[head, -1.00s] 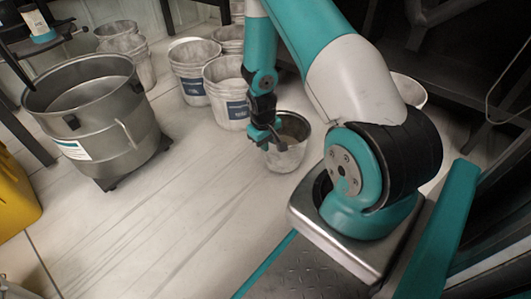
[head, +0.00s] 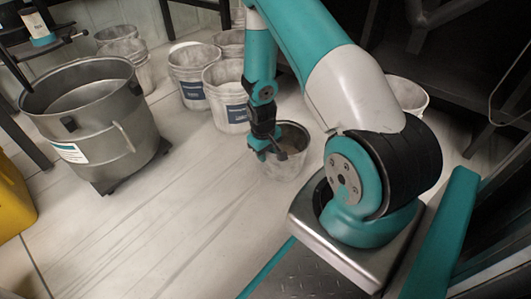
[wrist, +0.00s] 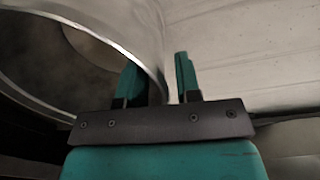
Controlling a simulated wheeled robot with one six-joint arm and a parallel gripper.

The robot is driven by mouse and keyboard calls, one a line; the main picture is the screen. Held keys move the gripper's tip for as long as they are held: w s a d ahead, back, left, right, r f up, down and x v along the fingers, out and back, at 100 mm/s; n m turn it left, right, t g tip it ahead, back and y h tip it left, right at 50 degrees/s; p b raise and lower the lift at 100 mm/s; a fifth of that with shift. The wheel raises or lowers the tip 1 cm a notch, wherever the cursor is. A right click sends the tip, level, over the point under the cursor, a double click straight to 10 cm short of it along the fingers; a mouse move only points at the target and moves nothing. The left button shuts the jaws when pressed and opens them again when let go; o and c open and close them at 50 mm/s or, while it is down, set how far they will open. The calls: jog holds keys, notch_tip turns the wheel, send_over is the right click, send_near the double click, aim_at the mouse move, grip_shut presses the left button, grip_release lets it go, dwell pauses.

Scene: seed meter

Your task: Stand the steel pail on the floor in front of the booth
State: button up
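The steel pail (head: 284,166) is upright just left of my arm's mount in the head view. Some brownish-grey matter shows inside it. My gripper (head: 268,150) is at the pail's left rim, pointing down. In the wrist view the pail's rim (wrist: 132,48) fills the upper left and runs between the fingers of my gripper (wrist: 160,80), one finger inside and one outside. I cannot tell whether the pail's base touches the pale floor (head: 170,220). No booth is clearly identifiable.
A large grey metal tub (head: 115,145) stands at left. Several white buckets, including one with a blue label (head: 228,105), stand behind the pail. Another white bucket (head: 408,93) is partly behind my arm. Dark framework (head: 470,80) occupies the right. The left-centre floor is clear.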

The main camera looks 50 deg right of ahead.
notch_tip(320, 180, up, 11)
jog(key=p, duration=0.8)
jog(key=w+a+r+n+t+y, duration=0.1)
jog(key=a+r+n+y, duration=0.2)
jog(key=a+r, duration=1.6)
jog(key=s+a+r+n+y, duration=0.1)
jog(key=s+a+r+n, duration=0.2)
jog(key=s+a+r, duration=0.3)
jog(key=s+a+r+n+y, duration=0.1)
jog(key=s+a+r+n, duration=0.1)
jog(key=s+a+r, duration=0.3)
jog(key=s+r, duration=0.3)
jog(key=s, duration=0.3)
jog(key=shift+a+r+n+g, duration=0.35)
jog(key=shift+n+g, duration=0.05)
notch_tip(320, 180, up, 52)
jog(key=p, duration=5.2)
jog(key=shift+f, duration=0.1)
